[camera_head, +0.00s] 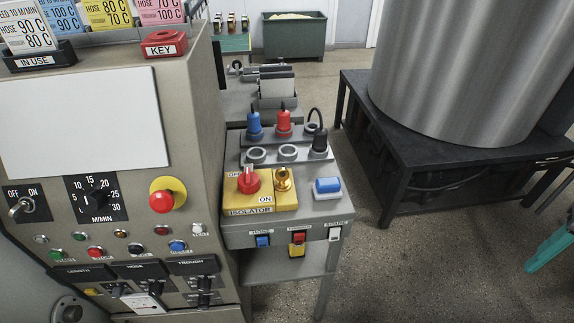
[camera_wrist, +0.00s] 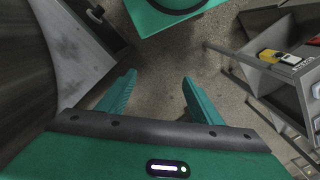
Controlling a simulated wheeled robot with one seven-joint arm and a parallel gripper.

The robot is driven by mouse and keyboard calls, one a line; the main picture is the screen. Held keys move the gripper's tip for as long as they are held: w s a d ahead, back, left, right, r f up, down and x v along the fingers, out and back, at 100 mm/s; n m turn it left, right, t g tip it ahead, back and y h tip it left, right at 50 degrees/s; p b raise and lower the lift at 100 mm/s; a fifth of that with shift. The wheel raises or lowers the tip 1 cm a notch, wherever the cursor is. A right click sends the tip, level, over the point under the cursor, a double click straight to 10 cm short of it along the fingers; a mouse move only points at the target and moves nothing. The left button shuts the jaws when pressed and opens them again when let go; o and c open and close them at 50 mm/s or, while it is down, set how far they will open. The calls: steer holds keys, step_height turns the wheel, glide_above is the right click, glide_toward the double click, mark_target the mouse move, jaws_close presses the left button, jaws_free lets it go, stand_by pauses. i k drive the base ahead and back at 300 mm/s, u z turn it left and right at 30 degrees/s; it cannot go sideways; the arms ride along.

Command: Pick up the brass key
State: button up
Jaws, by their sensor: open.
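The brass key (camera_head: 283,181) stands upright in the yellow isolator block (camera_head: 262,203) on the grey stand, just right of a red knob (camera_head: 248,181). My gripper (camera_wrist: 158,77) is open and empty in the wrist view, with only floor between its teal fingers. A teal piece at the right edge of the head view (camera_head: 552,246) looks like part of my gripper, well to the right of the stand.
A red box labelled KEY (camera_head: 163,44) sits on the control cabinet (camera_head: 190,110), left of the stand. Blue, red and black plugs (camera_head: 283,124) stand behind the isolator. A large metal drum (camera_head: 470,70) rests on a dark table (camera_head: 400,150) at right. Floor between stand and table is clear.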

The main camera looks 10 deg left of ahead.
mark_target(282, 174)
steer(key=u, duration=1.35)
